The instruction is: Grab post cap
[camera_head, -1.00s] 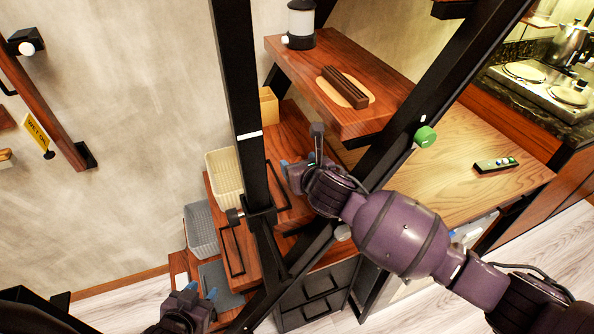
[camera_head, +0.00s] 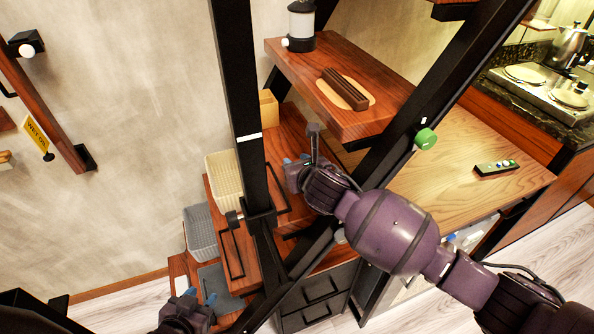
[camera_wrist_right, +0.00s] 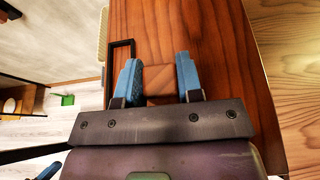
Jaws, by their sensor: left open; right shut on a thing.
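My right gripper (camera_head: 295,163) is over the wooden stair treads, just right of the black upright post. In the right wrist view its blue fingers (camera_wrist_right: 159,82) are closed on the sides of a small brown wooden block with diagonal facets, which looks like the post cap (camera_wrist_right: 160,88). The wrist view looks down on a reddish-brown tread behind it. I cannot make out the cap in the head view. My left gripper (camera_head: 200,297) is open and empty at the lower left, near the lowest treads.
A black upright post (camera_head: 238,110) and a slanted black beam (camera_head: 440,95) stand close to my right arm. A lantern (camera_head: 301,25) and a dark ribbed block (camera_head: 345,88) are on the upper tread. Cream (camera_head: 222,178) and grey (camera_head: 200,230) baskets stand lower left. A wooden counter (camera_head: 470,150) lies right.

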